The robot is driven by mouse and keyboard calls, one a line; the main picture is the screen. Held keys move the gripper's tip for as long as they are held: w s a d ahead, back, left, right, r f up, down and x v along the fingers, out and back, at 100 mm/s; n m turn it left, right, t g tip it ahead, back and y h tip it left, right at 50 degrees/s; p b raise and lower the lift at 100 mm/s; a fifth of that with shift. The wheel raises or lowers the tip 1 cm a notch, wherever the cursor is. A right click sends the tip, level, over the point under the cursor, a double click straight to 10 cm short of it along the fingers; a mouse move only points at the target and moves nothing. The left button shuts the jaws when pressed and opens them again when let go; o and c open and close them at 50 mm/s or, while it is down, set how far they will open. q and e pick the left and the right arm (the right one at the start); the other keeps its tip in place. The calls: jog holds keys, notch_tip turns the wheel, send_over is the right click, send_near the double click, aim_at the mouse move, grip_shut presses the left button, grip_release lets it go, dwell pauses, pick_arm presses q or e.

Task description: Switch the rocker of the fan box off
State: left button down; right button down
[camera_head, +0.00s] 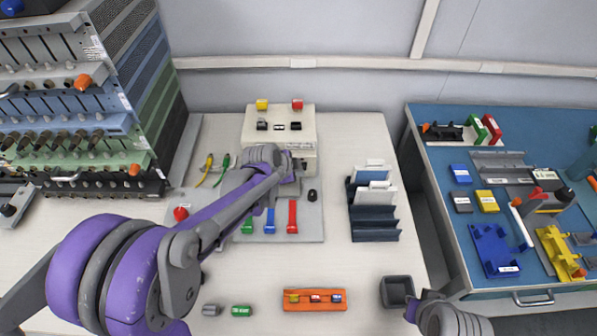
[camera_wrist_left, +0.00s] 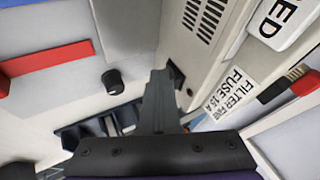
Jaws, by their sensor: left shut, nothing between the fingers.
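The fan box is a beige box (camera_head: 308,135) at the back middle of the table. In the left wrist view its face (camera_wrist_left: 170,40) carries vent slots and a label (camera_wrist_left: 234,93) reading "FILTER FAN FUSE 15 A". A small dark rocker-like part (camera_wrist_left: 176,76) sits in that face. My left gripper (camera_head: 298,172) is at the box's lower front. In the left wrist view its fingers (camera_wrist_left: 160,80) are shut and empty, their tips right beside the dark part. I cannot tell whether they touch it, nor its position. My right gripper (camera_head: 427,296) is partly visible at the bottom right.
A grey panel (camera_head: 310,225) with green, blue and red levers and a black knob (camera_head: 312,196) lies before the box. A dark rack (camera_head: 374,222) stands to the right. An orange tray (camera_head: 314,306) and a dark bin (camera_head: 397,291) are nearer. Equipment racks stand left.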

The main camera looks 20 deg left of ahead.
pick_arm(q)
jog(key=shift+r+p, duration=0.6)
jog(key=shift+r, duration=0.25)
pick_arm(e)
jog(key=shift+w+r, duration=0.15)
jog(key=shift+r, duration=0.5)
